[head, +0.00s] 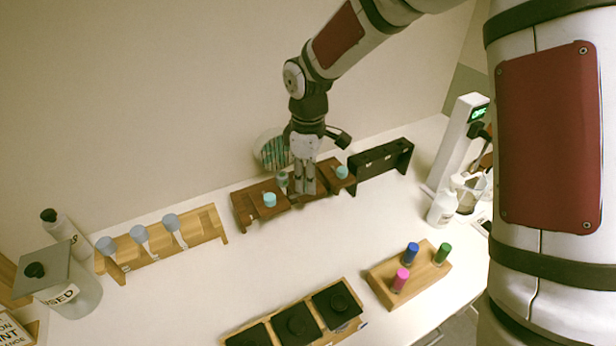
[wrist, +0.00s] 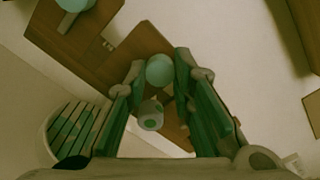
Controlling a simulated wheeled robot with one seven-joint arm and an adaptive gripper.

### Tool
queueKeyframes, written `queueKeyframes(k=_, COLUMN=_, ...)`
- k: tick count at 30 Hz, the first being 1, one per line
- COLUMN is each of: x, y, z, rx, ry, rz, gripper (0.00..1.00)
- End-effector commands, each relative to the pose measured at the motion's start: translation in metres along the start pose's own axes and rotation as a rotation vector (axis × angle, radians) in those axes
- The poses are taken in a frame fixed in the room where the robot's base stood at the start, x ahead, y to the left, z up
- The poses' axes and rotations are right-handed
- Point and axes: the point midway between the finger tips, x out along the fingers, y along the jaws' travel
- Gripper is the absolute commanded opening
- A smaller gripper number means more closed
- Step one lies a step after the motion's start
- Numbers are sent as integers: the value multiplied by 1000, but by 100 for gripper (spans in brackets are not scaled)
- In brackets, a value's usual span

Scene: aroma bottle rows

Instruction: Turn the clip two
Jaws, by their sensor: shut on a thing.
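A dark brown wooden rack (head: 243,212) stands along the back of the counter, with light teal round knobs on it. One teal knob (head: 269,200) is left of my gripper and another (head: 342,172) is to its right. My gripper (head: 306,190) points down over the rack's middle section. In the wrist view a teal knob (wrist: 159,70), seemingly the middle clip's, sits between my two fingertips, and they are closed on it. My fingers hide this knob in the head view. A small grey piece with a green dot (wrist: 150,115) shows beside it.
A round striped object (head: 270,150) is close behind my gripper. A black rack (head: 382,160) stands right of the brown one, and a light wooden rack (head: 210,225) stands left. A block with coloured vials (head: 438,268) is in front. The counter's middle is clear.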

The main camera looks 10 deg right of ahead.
Motion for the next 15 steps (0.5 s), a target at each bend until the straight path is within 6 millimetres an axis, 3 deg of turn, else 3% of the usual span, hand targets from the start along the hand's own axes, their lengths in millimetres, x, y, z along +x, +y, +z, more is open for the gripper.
queueKeyframes(k=9, x=-1, y=0, z=-1, rx=-2, ry=2, rz=3, gripper=0)
queueKeyframes(k=10, x=-1, y=0, z=-1, rx=-2, ry=2, rz=3, gripper=27)
queueKeyframes(k=12, x=-1, y=0, z=-1, rx=-2, ry=1, rz=2, gripper=42)
queueKeyframes(k=15, x=-1, y=0, z=0, rx=-1, ry=1, rz=2, gripper=42)
